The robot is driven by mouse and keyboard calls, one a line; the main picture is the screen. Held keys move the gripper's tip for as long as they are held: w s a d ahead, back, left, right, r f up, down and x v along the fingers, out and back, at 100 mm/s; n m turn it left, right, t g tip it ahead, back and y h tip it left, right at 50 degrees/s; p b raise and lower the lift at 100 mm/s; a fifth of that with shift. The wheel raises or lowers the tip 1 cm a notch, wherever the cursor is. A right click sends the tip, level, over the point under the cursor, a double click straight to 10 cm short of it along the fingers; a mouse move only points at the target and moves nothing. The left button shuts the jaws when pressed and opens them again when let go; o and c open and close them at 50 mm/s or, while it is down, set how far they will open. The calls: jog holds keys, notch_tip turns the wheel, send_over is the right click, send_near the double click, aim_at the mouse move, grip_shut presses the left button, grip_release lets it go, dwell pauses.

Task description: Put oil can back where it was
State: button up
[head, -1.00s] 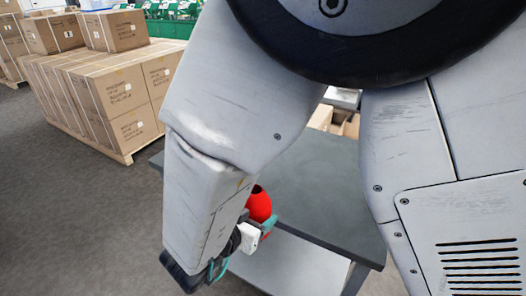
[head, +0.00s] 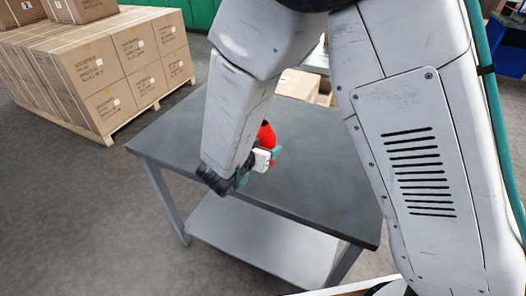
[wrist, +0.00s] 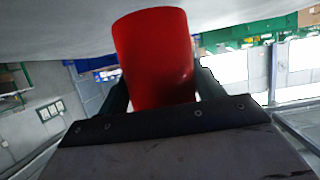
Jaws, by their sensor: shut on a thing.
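The red oil can (head: 267,135) is held in my gripper (head: 262,160). In the head view only part of the can shows, past my arm, which hides the rest. In the wrist view the red can (wrist: 155,55) fills the upper middle, and a dark finger of my gripper (wrist: 155,92) shows at each side of it. The gripper is shut on the can. In the head view it appears in front of or over the grey table (head: 180,130); I cannot tell its height above the top.
The table has a lower shelf (head: 265,240) and bare top at left and right. Stacked cardboard boxes (head: 110,75) on a pallet stand at the back left. More open boxes (head: 298,84) show behind the table. Grey floor is free at the lower left.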

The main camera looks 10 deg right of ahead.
jog(key=shift+w+d, duration=0.25)
jog(key=shift+w, duration=0.15)
jog(key=shift+w+d+f, duration=0.1)
jog(key=shift+f, duration=1.7)
jog(key=shift+f, duration=0.15)
jog(key=o, duration=1.1)
jog(key=shift+o, duration=0.2)
jog(key=shift+r, duration=0.2)
jog(key=v, duration=1.2)
